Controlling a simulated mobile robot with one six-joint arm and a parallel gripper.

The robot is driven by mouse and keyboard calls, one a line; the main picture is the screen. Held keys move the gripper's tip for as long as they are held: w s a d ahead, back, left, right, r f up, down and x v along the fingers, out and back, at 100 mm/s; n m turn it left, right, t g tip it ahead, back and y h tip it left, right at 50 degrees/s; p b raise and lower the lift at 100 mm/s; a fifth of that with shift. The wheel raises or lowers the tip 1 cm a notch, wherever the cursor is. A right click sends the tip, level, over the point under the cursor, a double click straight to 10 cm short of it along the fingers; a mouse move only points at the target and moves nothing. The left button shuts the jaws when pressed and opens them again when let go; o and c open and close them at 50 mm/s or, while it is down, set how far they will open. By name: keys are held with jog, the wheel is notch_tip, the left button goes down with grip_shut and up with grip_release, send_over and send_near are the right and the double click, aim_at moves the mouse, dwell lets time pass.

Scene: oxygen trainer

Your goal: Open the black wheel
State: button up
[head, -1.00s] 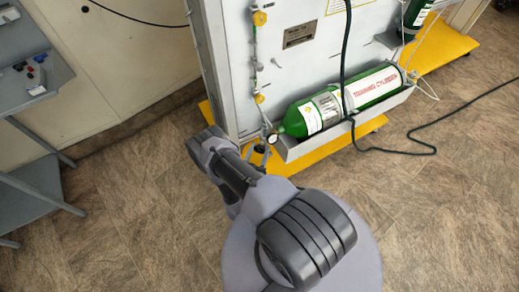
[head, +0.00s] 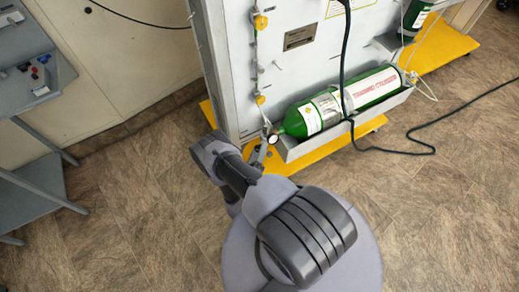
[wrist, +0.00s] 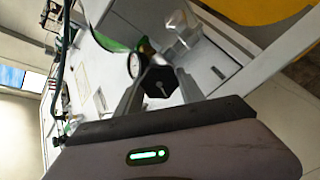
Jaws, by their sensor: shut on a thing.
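The black wheel (wrist: 157,82) is a small dark knob in the middle of the wrist view. My gripper (wrist: 158,68) has one finger on each side of it and is shut on it. In the head view my arm hides the wheel, and the end of my gripper (head: 262,152) shows only in part, by the neck end of the green cylinder (head: 318,113). A round white-faced gauge (head: 273,139) is close to the gripper there. The gauge also shows in the wrist view (wrist: 133,64), left of the wheel.
The cylinder lies in a grey tray (head: 300,150) on the panel (head: 228,80), above a yellow base (head: 275,163). Pipes and yellow fittings (head: 260,21) run up the panel. A dark hose (head: 405,150) crosses the floor at right. A grey table (head: 30,90) stands at left.

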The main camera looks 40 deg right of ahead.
jog(key=n, duration=0.5)
jog(key=shift+f+n, duration=0.15)
jog(key=shift+n, duration=0.15)
jog(key=n+b, duration=0.1)
jog(key=n, duration=0.4)
jog(key=shift+f+b, duration=0.1)
jog(key=shift+b, duration=0.2)
jog(key=n, duration=0.5)
jog(key=shift+n+b, duration=0.3)
jog(key=shift+n, duration=0.1)
jog(key=n, duration=0.5)
jog(key=shift+s+n, duration=0.1)
jog(key=shift+n, duration=0.2)
jog(key=o, duration=1.4)
jog(key=shift+c, duration=0.2)
jog(key=p+v, duration=0.3)
jog(key=v, duration=1.4)
jog(key=shift+a, duration=0.2)
